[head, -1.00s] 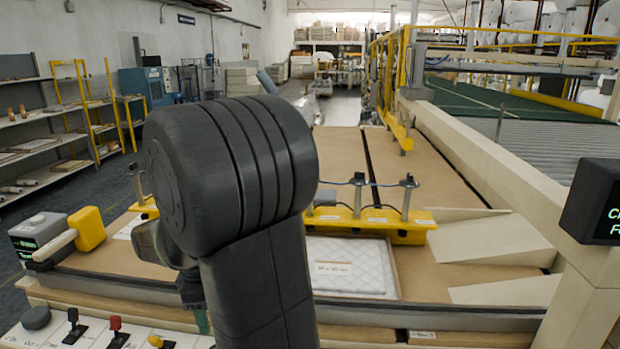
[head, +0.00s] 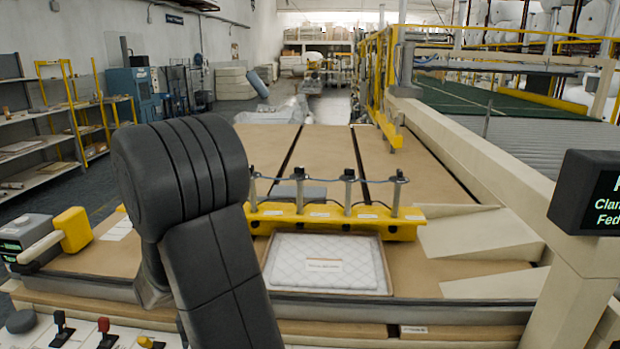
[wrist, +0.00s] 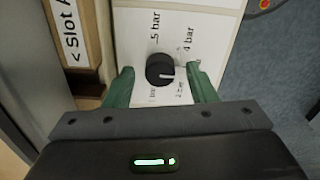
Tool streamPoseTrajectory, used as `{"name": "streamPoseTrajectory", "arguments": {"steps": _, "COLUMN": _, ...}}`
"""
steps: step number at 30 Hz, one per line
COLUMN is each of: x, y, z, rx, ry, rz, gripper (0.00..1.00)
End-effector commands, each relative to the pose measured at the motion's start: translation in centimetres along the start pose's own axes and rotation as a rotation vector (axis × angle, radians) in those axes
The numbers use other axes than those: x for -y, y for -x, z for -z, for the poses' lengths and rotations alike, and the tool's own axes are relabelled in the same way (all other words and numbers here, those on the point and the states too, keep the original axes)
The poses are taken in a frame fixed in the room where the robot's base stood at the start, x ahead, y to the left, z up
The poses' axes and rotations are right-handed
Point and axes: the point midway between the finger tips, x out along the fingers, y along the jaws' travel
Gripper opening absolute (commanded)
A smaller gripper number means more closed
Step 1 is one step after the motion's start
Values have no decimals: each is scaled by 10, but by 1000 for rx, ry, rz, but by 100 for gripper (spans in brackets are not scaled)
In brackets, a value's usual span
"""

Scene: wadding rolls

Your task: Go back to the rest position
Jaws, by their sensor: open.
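My gripper (wrist: 162,88) shows in the wrist view with its two green fingers apart. A black round knob (wrist: 160,70) on a white panel (wrist: 205,15) lies between the fingers in the picture. The panel has pressure marks in bar printed around the knob. I cannot tell how far the fingers are from the knob, but no finger visibly touches it. In the head view my dark arm stands at the left of centre, and my gripper is hidden.
A work table holds a quilted white pad (head: 325,262) in a shallow tray, behind it a yellow clamp bar (head: 335,222). Levers (head: 107,333) line the front left panel. A yellow and grey device (head: 72,229) sits at left. A black display (head: 590,195) stands at right.

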Motion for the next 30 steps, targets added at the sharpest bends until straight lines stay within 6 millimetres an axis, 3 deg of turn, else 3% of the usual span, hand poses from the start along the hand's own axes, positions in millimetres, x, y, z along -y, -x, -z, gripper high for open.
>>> {"name": "streamPoseTrajectory", "arguments": {"steps": 8, "x": 0, "y": 12, "z": 0, "rx": -1, "ry": 20, "rz": -2, "gripper": 51}}
{"name": "streamPoseTrajectory", "arguments": {"steps": 28, "x": -1, "y": 141, "z": 1, "rx": -3, "ry": 20, "rz": -4, "gripper": 51}}
{"name": "streamPoseTrajectory", "arguments": {"steps": 30, "x": 0, "y": 122, "z": 0, "rx": 3, "ry": 20, "rz": 4, "gripper": 51}}
